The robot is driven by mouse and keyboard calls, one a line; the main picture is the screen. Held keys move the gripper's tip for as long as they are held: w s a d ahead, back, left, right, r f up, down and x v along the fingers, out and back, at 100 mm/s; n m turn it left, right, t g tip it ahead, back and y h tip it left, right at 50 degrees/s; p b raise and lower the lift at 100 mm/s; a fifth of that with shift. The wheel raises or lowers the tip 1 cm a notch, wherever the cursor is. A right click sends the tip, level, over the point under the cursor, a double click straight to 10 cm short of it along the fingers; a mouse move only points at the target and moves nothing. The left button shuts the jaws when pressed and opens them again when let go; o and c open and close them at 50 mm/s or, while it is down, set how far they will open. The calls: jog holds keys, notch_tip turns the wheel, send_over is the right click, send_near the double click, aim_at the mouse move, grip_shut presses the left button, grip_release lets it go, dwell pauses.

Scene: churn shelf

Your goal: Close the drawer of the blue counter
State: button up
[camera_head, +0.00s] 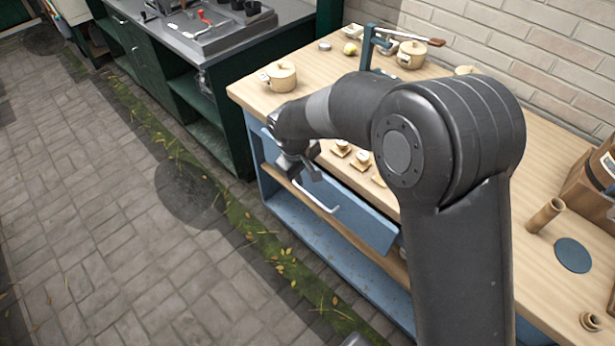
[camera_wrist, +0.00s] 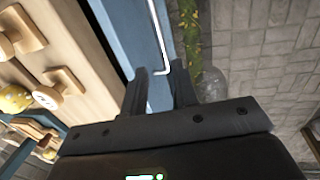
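The blue counter (camera_head: 293,213) has a light wooden top and stands at the centre right in the head view. Its blue drawer front (camera_head: 352,212) juts out a little from the counter and carries a white bar handle (camera_head: 316,197). My gripper (camera_head: 299,172) is at the drawer front, by the left end of the handle. In the wrist view my gripper (camera_wrist: 160,78) has its two fingers apart, with the end of the white handle (camera_wrist: 158,42) showing in the gap. I cannot tell whether the fingers touch it. My arm hides part of the drawer and counter top.
A lidded wooden pot (camera_head: 280,76) stands near the top's left corner, with a second pot (camera_head: 411,54) farther back. Several small wooden pieces (camera_head: 362,160) lie near the front. A dark green counter (camera_head: 211,124) stands at left. The paved floor (camera_head: 110,220) in front is clear.

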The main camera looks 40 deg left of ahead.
aim_at(353, 218)
jog(key=s+d+f+n+h, duration=0.1)
jog(key=d+f, duration=0.1)
jog(key=s+d+f+n+t+h, duration=0.1)
jog(key=s+d+f, duration=0.1)
jog(key=f, duration=0.1)
jog(key=s+d+f+n+t+h, duration=0.1)
jog(key=d+f+h, duration=0.1)
jog(key=f, duration=0.1)
jog(key=shift+s+d+f, duration=0.2)
jog(key=shift+s, duration=0.2)
jog(key=c, duration=0.4)
jog(key=d+f+n+t, duration=0.1)
jog(key=d, duration=0.1)
jog(key=s+d+f+n+t+h, duration=0.1)
jog(key=n+t, duration=0.1)
jog(key=s+d+f+n+t+h, duration=0.1)
jog(key=d+f, duration=0.1)
jog(key=shift+s+d+f+n+t, duration=0.1)
jog(key=shift+d+n+t, duration=0.2)
grip_shut()
jog(key=s+d+f+n+t+y, duration=0.2)
jog(key=s+n+t+y, duration=0.3)
jog(key=n+t, duration=0.45)
jog(key=shift+n+y, duration=0.45)
jog(key=shift+y, duration=0.05)
jog(key=w, duration=1.5)
jog(key=shift+a+r, duration=0.15)
jog(key=shift+r, duration=0.05)
